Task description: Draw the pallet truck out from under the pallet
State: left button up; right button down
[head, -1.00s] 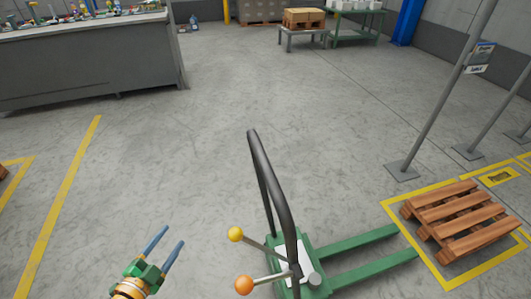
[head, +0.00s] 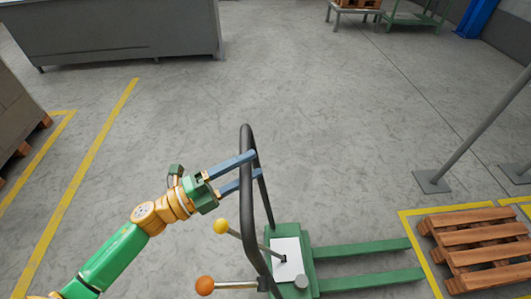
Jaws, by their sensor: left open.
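The green pallet truck (head: 352,251) stands at the lower middle of the head view, forks pointing right. Its fork tips end at the yellow line just left of the wooden pallet (head: 470,238); no fork shows under the pallet. The truck's black loop handle (head: 246,200) rises toward me, with a yellow-knobbed lever (head: 221,226) and an orange-knobbed lever (head: 205,286) beside it. My left gripper (head: 248,168) is open, its two blue fingers reaching the upper part of the handle. I cannot tell whether they touch it. My right gripper is out of view.
Yellow floor lines (head: 425,262) frame the pallet. A grey post (head: 475,130) on a foot plate stands behind it. A grey bench (head: 120,35) is at the upper left and a loaded pallet (head: 15,115) at the left edge. The middle floor is clear.

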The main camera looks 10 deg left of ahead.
pick_arm(q)
jog(key=x, duration=0.3)
jog(key=shift+w+d+f, duration=0.1)
jog(key=shift+d, duration=0.1)
jog(key=shift+a, duration=0.15)
jog(key=c, duration=0.3)
grip_shut()
dwell(0.7)
